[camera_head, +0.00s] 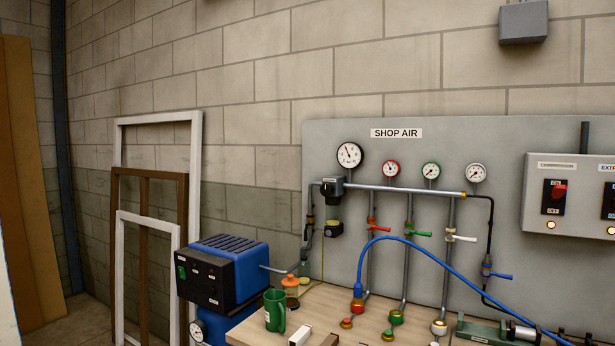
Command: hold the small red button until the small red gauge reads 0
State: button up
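The small red gauge (391,169) is a red-rimmed dial on the grey wall panel, right of a larger black-rimmed gauge (349,156). Its needle is too small to read exactly. Below it, a pipe with a red-handled valve (374,225) runs down to the bench. A small red button (346,323) appears at the front end of the brass fitting there; it is small, and I cannot tell whether it is pressed. A blue hose (413,243) joins the fitting just behind it. My gripper is not in view, and nothing is seen touching the button.
Green (431,171) and white (476,173) gauges have similar pipes and fittings alongside. The blue hose arches across the panel to the lower right. A green mug (275,310) and blue compressor (222,275) stand left. A switch box (571,195) hangs right.

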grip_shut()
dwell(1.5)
